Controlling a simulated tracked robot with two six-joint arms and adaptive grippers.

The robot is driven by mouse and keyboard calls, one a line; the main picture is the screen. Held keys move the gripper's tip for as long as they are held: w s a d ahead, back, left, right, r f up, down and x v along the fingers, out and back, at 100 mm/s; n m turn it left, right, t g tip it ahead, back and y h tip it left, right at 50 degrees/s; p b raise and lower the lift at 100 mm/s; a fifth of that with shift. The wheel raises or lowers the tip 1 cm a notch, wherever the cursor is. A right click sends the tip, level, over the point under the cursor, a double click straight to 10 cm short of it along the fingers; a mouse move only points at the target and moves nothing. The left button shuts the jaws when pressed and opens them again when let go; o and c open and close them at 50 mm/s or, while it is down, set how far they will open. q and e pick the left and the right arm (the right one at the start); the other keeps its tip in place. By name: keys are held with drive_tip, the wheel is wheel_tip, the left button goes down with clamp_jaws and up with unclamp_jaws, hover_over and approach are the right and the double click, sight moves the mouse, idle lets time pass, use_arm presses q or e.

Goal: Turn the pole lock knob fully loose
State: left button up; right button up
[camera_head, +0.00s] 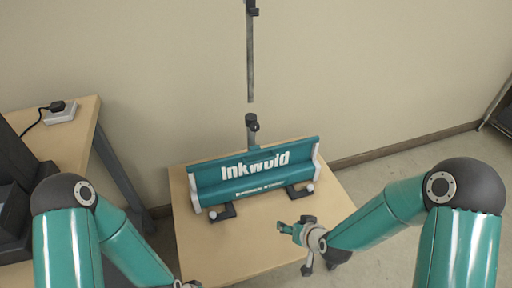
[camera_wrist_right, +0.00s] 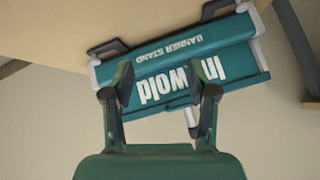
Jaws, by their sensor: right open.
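The teal banner stand (camera_head: 255,175), lettered "Inkwold", sits on a wooden table. A short grey pole rises behind it with a dark pole lock knob (camera_head: 252,123) near its top. A longer thin pole (camera_head: 250,70) shows above, with a small gap between them. My right gripper (camera_head: 282,228) is in front of the stand, to its right, apart from the knob. In the right wrist view its fingers (camera_wrist_right: 168,82) are open and empty, with the stand (camera_wrist_right: 180,75) upside down beyond them. The knob's turn position is too small to tell.
The table (camera_head: 215,255) has bare room in front of the stand. A second table (camera_head: 70,135) at left holds a white block with a black plug (camera_head: 60,112) and dark equipment. A plain wall stands behind. The stand's dark feet (camera_head: 222,212) jut forward.

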drive_tip(key=w+a+r+n+t+y+b, duration=0.1)
drive_tip(key=w+a+r+t+b, duration=0.15)
drive_tip(key=w+b, duration=0.2)
drive_tip(key=w+a+r+n+t+b, duration=0.1)
drive_tip(key=w+r+t+b, duration=0.25)
drive_tip(key=w, duration=0.25)
drive_tip(key=n+t+y+b, duration=0.1)
drive_tip(key=t+b, duration=0.2)
drive_tip(key=b, duration=0.2)
approach(256, 128)
use_arm(q)
wheel_tip(256, 128, down, 16)
drive_tip(key=shift+f, duration=0.15)
use_arm(e)
drive_tip(key=x, duration=0.9)
drive_tip(key=shift+w+a, duration=0.15)
drive_tip(key=shift+w, duration=0.1)
clamp_jaws()
